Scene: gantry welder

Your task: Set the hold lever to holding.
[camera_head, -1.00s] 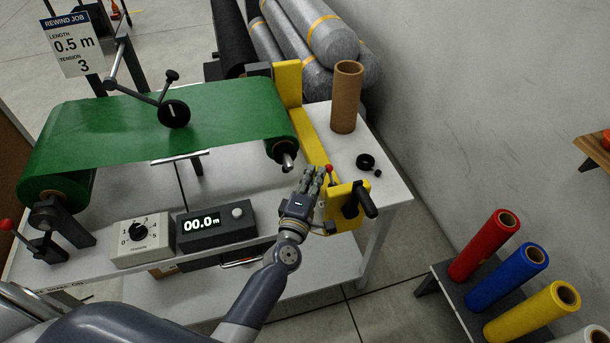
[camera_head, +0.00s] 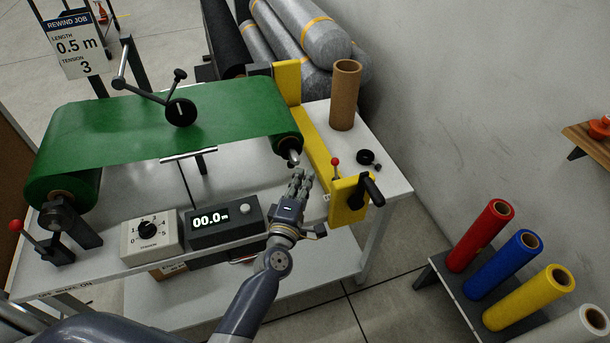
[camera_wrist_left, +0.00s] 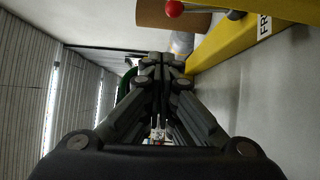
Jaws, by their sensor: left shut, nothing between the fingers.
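The lever with a red ball knob (camera_head: 335,161) stands nearly upright at the yellow bracket on the right end of the bench. Its red ball also shows at the top of the left wrist view (camera_wrist_left: 174,8). A label starting "FR" (camera_wrist_left: 265,26) is on the yellow part beside it, its rest cut off. My left gripper (camera_head: 300,176) is shut and empty, left of the lever and apart from it, below the roll end. In the left wrist view its fingertips (camera_wrist_left: 163,62) are together. My right gripper is not in view.
The green sheet (camera_head: 170,125), counter box (camera_head: 225,220) and tension dial (camera_head: 150,231) are to the left. Another red-knobbed lever (camera_head: 16,226) is at far left.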

